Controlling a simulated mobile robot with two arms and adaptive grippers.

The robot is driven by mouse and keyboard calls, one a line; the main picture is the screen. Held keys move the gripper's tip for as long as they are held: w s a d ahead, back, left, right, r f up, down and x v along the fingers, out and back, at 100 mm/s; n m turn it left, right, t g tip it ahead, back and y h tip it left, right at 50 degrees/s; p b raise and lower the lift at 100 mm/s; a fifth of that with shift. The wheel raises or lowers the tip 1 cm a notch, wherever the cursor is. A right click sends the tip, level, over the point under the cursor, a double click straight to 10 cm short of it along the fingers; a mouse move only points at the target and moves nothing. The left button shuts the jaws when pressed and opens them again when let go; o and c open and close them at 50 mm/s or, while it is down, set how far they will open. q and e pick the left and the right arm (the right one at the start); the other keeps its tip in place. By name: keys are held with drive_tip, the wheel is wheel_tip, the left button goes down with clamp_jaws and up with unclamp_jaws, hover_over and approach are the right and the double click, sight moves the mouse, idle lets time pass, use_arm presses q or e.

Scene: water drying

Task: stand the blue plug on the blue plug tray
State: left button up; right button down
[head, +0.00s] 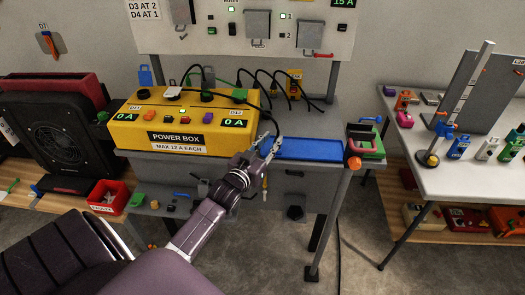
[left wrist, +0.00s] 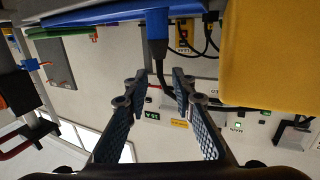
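The blue plug tray (head: 312,149) lies on the grey bench, right of the yellow power box. In the left wrist view, which looks upside down, its blue edge (left wrist: 105,14) runs along the top. The blue plug (left wrist: 157,24) is there with its end against the tray, looking upright, and its black cable leads away from it. My left gripper (head: 267,147) is at the tray's left end. In the left wrist view its fingers (left wrist: 158,76) are open, on either side of the cable and apart from the plug. The plug is hard to make out in the head view. My right gripper is not in view.
The yellow power box (head: 180,117) stands close left of the gripper, both its displays reading 0 A. Black cables (head: 290,85) loop behind the tray. A green tray (head: 371,142) with an orange-knobbed device is to the right. Most of the blue tray is clear.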

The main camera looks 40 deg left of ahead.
use_arm(q)
drive_tip(key=s+d, duration=0.1)
drive_tip(key=s, duration=0.6)
drive_tip(key=s+d+f+g+h, duration=0.1)
drive_tip(key=s+d+f+g, duration=0.15)
drive_tip(key=f, duration=0.85)
drive_tip(key=s+d+f+m+g, duration=0.15)
drive_tip(key=s+f, duration=0.25)
drive_tip(key=f, duration=0.7)
drive_tip(key=s+d+f+n+g+h, duration=0.1)
drive_tip(key=s+d+f+g, duration=0.2)
drive_tip(key=f, duration=0.8)
drive_tip(key=s+d+f+m+g, duration=0.1)
drive_tip(key=s+d+f+g, duration=0.2)
drive_tip(key=s+f, duration=0.55)
drive_tip(key=s+d+f+m+g, duration=0.1)
drive_tip(key=s+d+f+g, duration=0.1)
drive_tip(key=s+f, duration=0.7)
drive_tip(key=s+d+f+m+g, duration=0.1)
drive_tip(key=s+d+f+g, duration=0.1)
drive_tip(key=s, duration=0.7)
drive_tip(key=s+d+f+m+g, duration=0.1)
drive_tip(key=s+f, duration=0.3)
drive_tip(key=s, duration=0.6)
drive_tip(key=shift+s+d+g+h, duration=0.15)
drive_tip(key=shift+d+g+h, duration=0.3)
drive_tip(key=shift+g, duration=0.15)
